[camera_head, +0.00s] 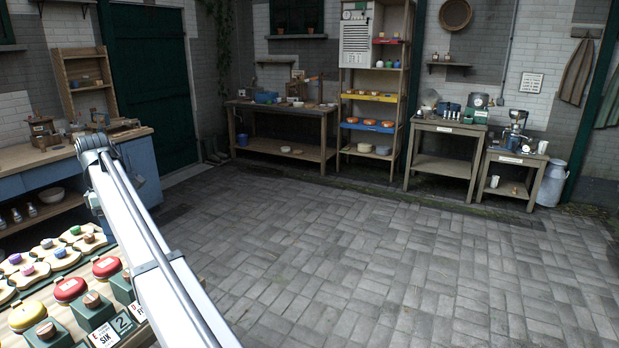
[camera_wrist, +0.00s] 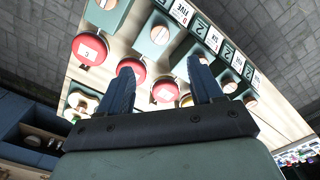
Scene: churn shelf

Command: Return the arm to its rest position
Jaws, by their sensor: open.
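My gripper (camera_wrist: 163,82) shows in the wrist view with its two dark fingers spread apart and nothing between them. It points over a pale shelf (camera_wrist: 137,48) holding round red-lidded pieces (camera_wrist: 90,48) and green blocks (camera_wrist: 158,35). Whether the fingers touch anything cannot be told. In the head view my white arm (camera_head: 153,240) rises from the bottom edge to a grey joint at the left. My gripper is not visible there.
A blue workbench (camera_head: 70,150) stands at the left behind my arm. A wooden bench (camera_head: 282,112), a tall shelf (camera_head: 375,85) and two small tables (camera_head: 447,128) line the back wall. A milk can (camera_head: 552,184) stands at the right. The paved floor (camera_head: 390,265) is clear.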

